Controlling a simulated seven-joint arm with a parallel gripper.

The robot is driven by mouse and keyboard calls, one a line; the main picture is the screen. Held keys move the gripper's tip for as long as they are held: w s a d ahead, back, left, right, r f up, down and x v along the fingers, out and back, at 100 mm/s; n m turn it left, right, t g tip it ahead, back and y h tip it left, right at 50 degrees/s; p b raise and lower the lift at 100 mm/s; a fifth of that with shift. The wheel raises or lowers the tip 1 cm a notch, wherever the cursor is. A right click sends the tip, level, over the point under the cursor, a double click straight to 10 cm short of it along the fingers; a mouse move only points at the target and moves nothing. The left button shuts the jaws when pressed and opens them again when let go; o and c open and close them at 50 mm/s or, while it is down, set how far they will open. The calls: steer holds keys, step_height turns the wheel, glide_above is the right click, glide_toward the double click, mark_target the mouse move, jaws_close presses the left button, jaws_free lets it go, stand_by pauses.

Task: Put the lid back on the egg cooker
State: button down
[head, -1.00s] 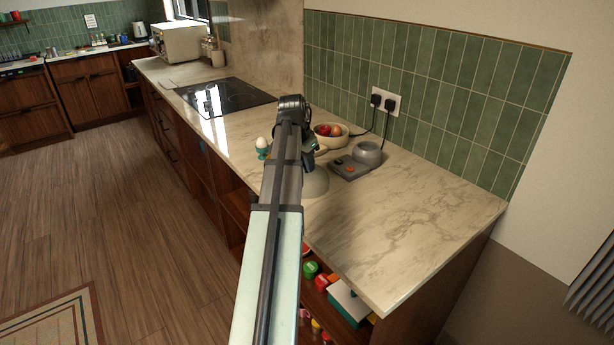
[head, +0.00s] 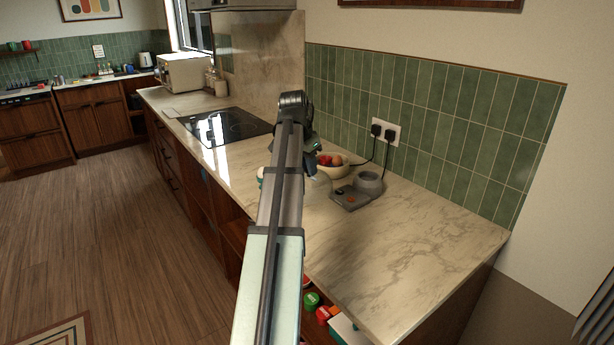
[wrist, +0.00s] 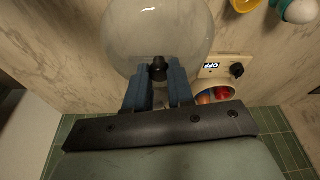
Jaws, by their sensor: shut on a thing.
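The egg cooker (head: 369,184) is a grey round cup on a flat grey base, on the counter right of my gripper in the head view. Its top looks open. The clear dome lid (head: 319,187) shows just left of it, partly behind my arm. In the wrist view the lid (wrist: 150,35) fills the top middle, with its black knob between my blue fingers. My gripper (wrist: 159,80) is shut on this knob. The lid appears held above the counter, apart from the cooker. In the head view my fingers are mostly hidden.
The wrist view shows an egg in a teal cup (wrist: 298,10), a yellow cup (wrist: 245,4) and a panel marked OFF (wrist: 219,68). The counter's right end is clear.

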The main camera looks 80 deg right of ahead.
steer(key=shift+s+d+f, duration=0.25)
steer(key=shift+s+d, duration=0.65)
steer(key=shift+s, duration=0.1)
steer(key=s+d+r, duration=0.1)
steer(key=d+r, duration=0.1)
steer(key=d, duration=1.3)
steer(key=s+d+r, duration=0.2)
steer(key=d, duration=1.2)
step_height(320, 180, down, 7)
steer(key=shift+w+d, duration=0.15)
steer(key=shift+f, duration=0.1)
steer(key=shift+c, duration=2.1)
jaws_free()
